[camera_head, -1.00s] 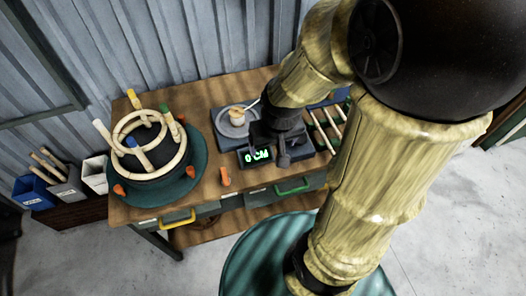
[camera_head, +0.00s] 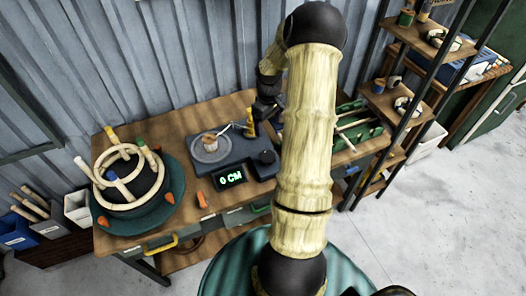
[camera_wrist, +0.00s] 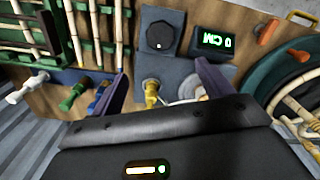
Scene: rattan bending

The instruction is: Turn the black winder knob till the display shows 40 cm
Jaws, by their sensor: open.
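The winder is a dark grey block on the wooden bench (camera_head: 118,240). Its black round knob (camera_head: 268,157) is at the block's right side and also shows in the wrist view (camera_wrist: 160,36). The display (camera_head: 230,177) reads 0 CM in green and also shows in the wrist view (camera_wrist: 215,41). My gripper (camera_wrist: 163,82) is open and empty, its two fingers spread on either side of a yellow upright piece (camera_wrist: 151,91). The knob lies beyond the fingertips, apart from them. In the head view my gripper is near the block's back edge, partly hidden by my arm.
A round grey plate (camera_head: 211,148) with a small pale piece sits on the block. Left is a green turntable (camera_head: 176,185) with a rattan-ringed form and pegs. An orange piece (camera_head: 202,200) lies in front. A green rack with rattan sticks (camera_head: 362,130) stands right.

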